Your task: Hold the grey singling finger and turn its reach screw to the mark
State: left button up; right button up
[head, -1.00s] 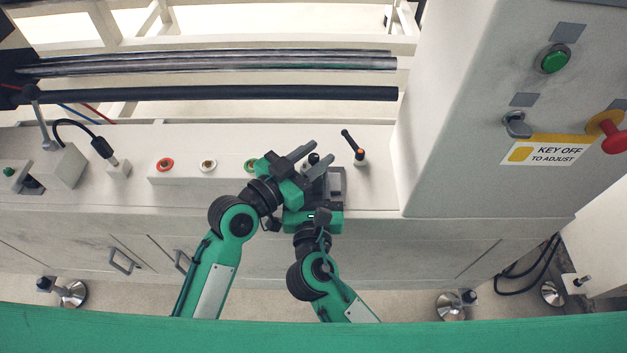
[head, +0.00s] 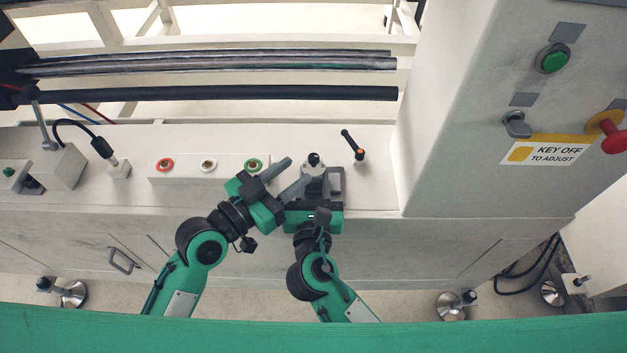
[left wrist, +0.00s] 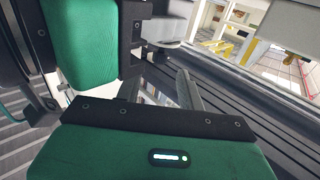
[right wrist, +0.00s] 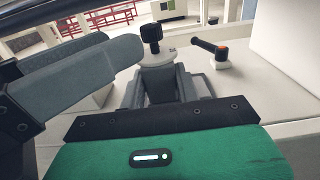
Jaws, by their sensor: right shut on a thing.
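The grey singling finger (right wrist: 160,86) stands on the white ledge, its dark body between the fingers of my right gripper (right wrist: 160,80). In the head view my right gripper (head: 316,190) is shut on it. The reach screw's black knob (head: 314,158) stands upright on top; it also shows in the right wrist view (right wrist: 151,34), above a white collar (right wrist: 157,57) with small marks too fine to read. My left gripper (head: 299,170) is open and empty, left of the knob and apart from it. One of its grey fingers (right wrist: 82,76) crosses the right wrist view.
A black lever with an orange collar (head: 359,154) stands right of the knob. A row of red, white and green ringed buttons (head: 208,165) lies to the left. Dark rollers (head: 220,94) run behind. A tall white cabinet (head: 440,110) bounds the right side.

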pick_arm(q)
jog(key=shift+s+a, duration=0.2)
dwell(0.5)
jog(key=shift+r, duration=0.1)
dwell(0.4)
